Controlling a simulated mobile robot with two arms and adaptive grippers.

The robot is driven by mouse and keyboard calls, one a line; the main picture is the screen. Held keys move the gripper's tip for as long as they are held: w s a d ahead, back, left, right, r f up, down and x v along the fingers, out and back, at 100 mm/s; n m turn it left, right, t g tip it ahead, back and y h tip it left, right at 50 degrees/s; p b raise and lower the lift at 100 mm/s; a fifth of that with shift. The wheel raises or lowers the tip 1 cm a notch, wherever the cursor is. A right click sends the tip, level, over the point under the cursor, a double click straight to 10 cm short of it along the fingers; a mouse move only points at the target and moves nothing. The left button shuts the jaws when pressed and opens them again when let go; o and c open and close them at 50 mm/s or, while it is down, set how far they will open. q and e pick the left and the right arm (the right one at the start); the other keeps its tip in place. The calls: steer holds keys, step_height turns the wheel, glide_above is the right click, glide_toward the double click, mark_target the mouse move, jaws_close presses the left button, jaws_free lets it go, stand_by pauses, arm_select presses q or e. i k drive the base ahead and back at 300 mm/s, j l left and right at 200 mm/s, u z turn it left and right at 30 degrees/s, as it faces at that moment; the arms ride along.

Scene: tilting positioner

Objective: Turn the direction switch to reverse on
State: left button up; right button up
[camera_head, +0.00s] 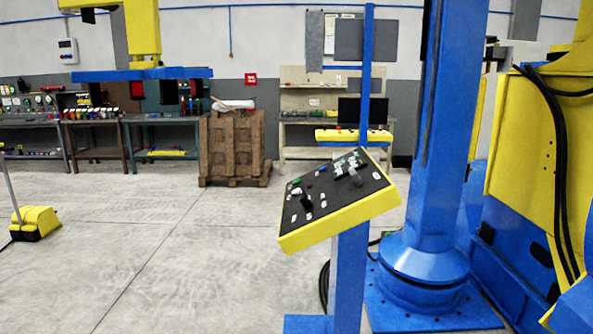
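A tilted control panel (318,222) with a black face and yellow edges stands on a blue post (348,275) right of centre. It carries several small controls and white labels. A black knob (306,202) sticks up near its lower middle. A grey, raised control (355,177) stands near its upper right, beside green and white parts. Blue and green buttons are on its upper left part. The labels are too small to read, so I cannot tell which control is the direction switch or how it is set. Neither of my grippers is in view.
A thick blue column (428,170) on a blue floor plate (425,312) stands right of the panel, with yellow machinery (530,160) beyond. A yellow pedal box (36,222) is at the far left. Wooden crates (232,147) and benches line the back. The floor left of the panel is clear.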

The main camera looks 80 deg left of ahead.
mark_target(357, 180)
steer(key=u, duration=2)
steer(key=i+j+u, duration=0.1)
